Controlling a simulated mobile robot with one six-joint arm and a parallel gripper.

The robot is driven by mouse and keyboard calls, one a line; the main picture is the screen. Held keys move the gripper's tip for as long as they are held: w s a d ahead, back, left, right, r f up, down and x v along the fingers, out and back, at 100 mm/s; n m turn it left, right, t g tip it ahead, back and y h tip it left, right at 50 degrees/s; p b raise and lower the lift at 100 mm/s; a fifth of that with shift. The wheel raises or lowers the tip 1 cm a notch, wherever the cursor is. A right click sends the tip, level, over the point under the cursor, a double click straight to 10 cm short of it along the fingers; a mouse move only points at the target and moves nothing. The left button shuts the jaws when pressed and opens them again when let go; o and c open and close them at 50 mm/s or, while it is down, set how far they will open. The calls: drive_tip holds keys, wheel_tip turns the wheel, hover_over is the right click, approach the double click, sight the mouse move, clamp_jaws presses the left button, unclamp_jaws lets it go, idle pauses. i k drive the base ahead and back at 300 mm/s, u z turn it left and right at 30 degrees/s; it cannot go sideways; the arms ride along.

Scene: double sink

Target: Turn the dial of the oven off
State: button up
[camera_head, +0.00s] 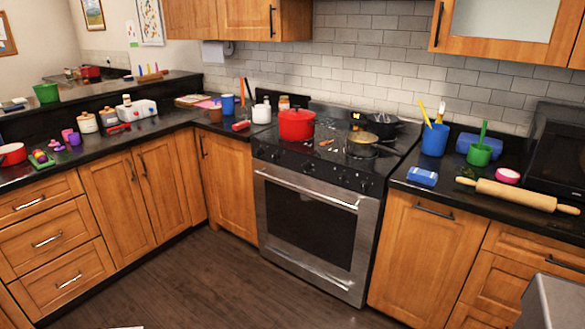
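The oven (308,225) stands against the back wall in the head view, with a steel door, dark window and long steel handle (305,188). Its dials (308,168) are small dark knobs in a row on the black front panel, just above the handle. They are too small to tell which way any of them points. Nothing blocks the view of the panel. A red pot (296,124) and a dark pan (362,137) are on the cooktop. My gripper is not in view.
The dark wood floor (215,280) in front of the oven is clear. Counters with cabinets (424,258) flank the oven. A rolling pin (518,195) and a blue cup (434,140) are on the right counter. A grey boxy thing (556,302) fills the bottom right corner.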

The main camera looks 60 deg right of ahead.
sight(306, 166)
drive_tip(key=z, duration=0.05)
drive_tip(key=i, duration=1.2)
drive_tip(key=z, duration=0.2)
